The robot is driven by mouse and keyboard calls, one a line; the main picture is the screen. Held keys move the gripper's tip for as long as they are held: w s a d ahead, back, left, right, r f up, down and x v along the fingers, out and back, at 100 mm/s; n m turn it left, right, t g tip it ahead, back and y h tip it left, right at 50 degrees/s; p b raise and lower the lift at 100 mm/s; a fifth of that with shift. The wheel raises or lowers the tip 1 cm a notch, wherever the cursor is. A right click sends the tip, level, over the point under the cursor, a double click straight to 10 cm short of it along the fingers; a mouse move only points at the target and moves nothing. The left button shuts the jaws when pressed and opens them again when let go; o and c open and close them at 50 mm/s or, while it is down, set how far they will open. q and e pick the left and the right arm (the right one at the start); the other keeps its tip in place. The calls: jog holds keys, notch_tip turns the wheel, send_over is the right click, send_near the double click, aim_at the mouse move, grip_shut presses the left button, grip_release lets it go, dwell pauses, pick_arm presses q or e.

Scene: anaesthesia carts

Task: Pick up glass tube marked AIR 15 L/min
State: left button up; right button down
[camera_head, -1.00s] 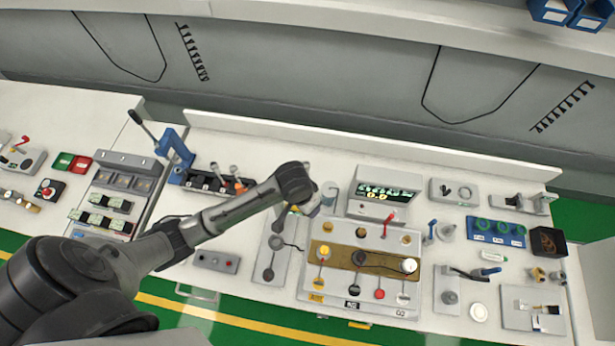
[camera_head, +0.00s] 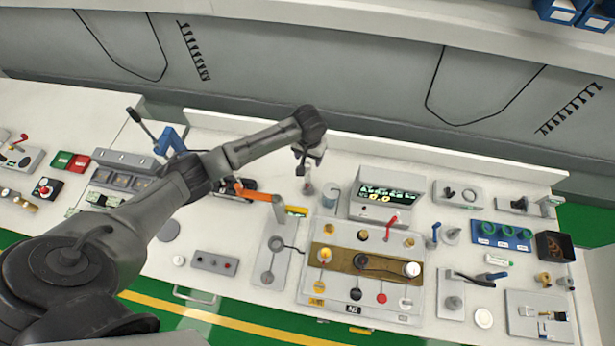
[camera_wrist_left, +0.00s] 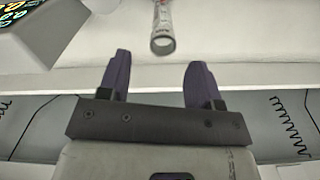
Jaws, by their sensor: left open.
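A clear glass tube (camera_wrist_left: 162,28) with small dark and red markings shows at the top of the left wrist view, its open end towards me. Its lettering cannot be read. In the head view a small upright tube (camera_head: 308,187), likely the same one, stands at the back of the bench left of the lit display box. My left gripper (camera_head: 303,162) hangs just above it, pointing down. In the left wrist view the gripper (camera_wrist_left: 160,66) is open and empty; the tube lies beyond the fingertips, roughly in line with the gap. My right gripper is not in view.
A grey cup (camera_head: 331,193) stands close to the right of the tube. The display box (camera_head: 378,207) is further right. An orange-handled tool (camera_head: 258,195) lies to the left. The bench's raised back edge (camera_head: 400,155) runs behind. Valve panels (camera_head: 318,300) fill the front.

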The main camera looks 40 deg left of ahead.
aim_at(308, 164)
pick_arm(q)
jog(key=shift+s+f+p, duration=0.15)
jog(key=shift+f+p, duration=0.1)
jog(key=shift+f, duration=1.55)
jog(key=shift+s+f+p, duration=0.15)
jog(key=shift+f+p, duration=0.1)
jog(key=shift+f, duration=1.55)
grip_shut()
